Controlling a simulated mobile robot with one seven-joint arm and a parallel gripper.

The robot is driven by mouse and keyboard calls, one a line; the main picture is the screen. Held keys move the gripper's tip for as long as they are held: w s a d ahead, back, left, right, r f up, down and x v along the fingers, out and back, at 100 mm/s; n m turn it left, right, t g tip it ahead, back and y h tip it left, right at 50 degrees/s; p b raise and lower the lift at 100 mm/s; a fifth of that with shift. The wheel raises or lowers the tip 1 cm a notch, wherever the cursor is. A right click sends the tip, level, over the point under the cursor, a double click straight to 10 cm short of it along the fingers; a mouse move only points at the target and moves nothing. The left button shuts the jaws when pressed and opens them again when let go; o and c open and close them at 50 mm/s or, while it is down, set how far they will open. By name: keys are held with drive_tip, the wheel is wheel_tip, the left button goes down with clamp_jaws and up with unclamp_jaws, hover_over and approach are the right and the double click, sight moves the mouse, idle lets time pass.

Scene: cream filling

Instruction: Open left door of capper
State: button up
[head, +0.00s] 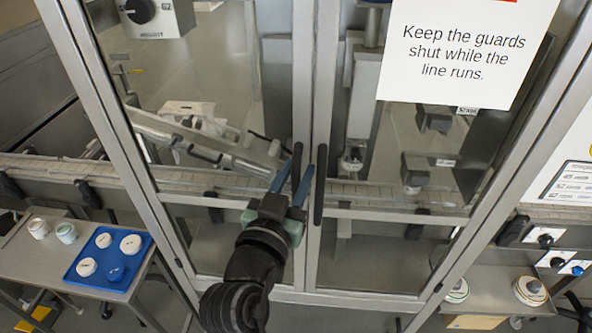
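The capper is a metal-framed cabinet with two glazed doors. Its left door (221,197) is closed, its edge meeting the right door (392,258) at the centre post. A black vertical handle (297,158) is on the left door's inner edge. A similar black handle (320,185) is on the right door. My gripper (294,172) has blue fingers, one on each side of the left handle in the picture. A gap shows between fingers and handle, so it looks open. Whether the fingertips reach the handle in depth is unclear.
A notice (465,45) on the right door says to keep the guards shut while the line runs. A side table (48,262) at left holds jars and a blue tray (110,277). A conveyor (70,170) runs through the cabinet. A control panel (572,235) is at right.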

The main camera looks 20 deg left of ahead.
clamp_jaws()
idle(1.4)
